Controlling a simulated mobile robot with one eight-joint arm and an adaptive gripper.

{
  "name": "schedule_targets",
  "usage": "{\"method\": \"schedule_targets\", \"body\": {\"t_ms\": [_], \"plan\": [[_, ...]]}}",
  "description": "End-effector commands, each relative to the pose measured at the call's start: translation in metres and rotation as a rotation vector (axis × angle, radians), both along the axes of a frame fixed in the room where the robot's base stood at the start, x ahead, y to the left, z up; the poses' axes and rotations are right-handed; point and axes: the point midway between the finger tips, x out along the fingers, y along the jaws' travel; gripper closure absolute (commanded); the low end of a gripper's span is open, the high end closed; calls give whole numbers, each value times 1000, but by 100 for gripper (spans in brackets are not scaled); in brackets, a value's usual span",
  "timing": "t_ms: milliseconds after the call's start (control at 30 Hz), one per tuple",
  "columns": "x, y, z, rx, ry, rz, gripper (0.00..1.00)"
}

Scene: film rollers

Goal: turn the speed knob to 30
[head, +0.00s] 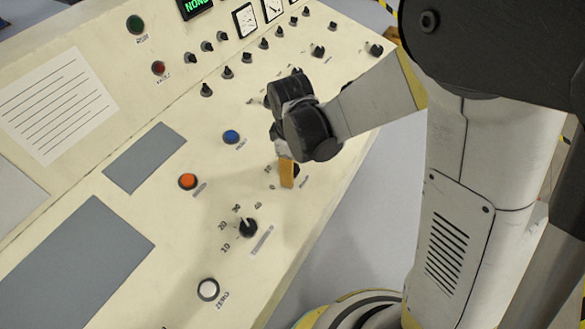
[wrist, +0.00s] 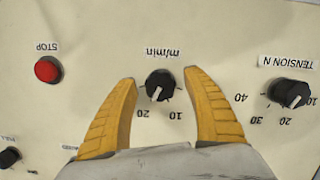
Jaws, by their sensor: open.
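The speed knob, marked m/min, is a black knob (wrist: 160,85) with a white pointer line in the wrist view, where the panel appears upside down. Its pointer faces down and slightly left, between the printed 10 and 20, nearer 20. A 30 mark for it is not readable. My gripper (wrist: 160,75) is open, its two yellow fingers on either side of the knob with gaps on both sides. In the head view my gripper (head: 287,173) is at the sloping panel (head: 130,215), and a finger largely hides the knob.
The TENSION N knob (wrist: 289,93) sits right of the fingers, with its own scale. A red STOP button (wrist: 48,70) lies left. In the head view, blue (head: 231,137), orange (head: 187,181) and white ZERO (head: 208,289) buttons stand on the panel, with several small knobs farther up.

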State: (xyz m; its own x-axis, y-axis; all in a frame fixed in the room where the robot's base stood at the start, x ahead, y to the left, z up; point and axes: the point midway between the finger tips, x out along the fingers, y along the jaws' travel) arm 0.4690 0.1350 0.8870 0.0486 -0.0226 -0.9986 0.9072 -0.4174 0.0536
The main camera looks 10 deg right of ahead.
Motion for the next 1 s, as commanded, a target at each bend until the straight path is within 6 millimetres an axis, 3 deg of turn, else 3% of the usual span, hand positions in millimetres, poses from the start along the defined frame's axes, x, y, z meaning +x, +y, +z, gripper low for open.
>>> {"method": "schedule_targets", "body": {"t_ms": [200,367,400,767,1000], "plan": [[0,0,0,0,0,0,41],[0,0,0,0,0,0,89],[0,0,0,0,0,0,94],[0,0,0,3,4,-20,95],[0,0,0,19,24,-125,95]]}}
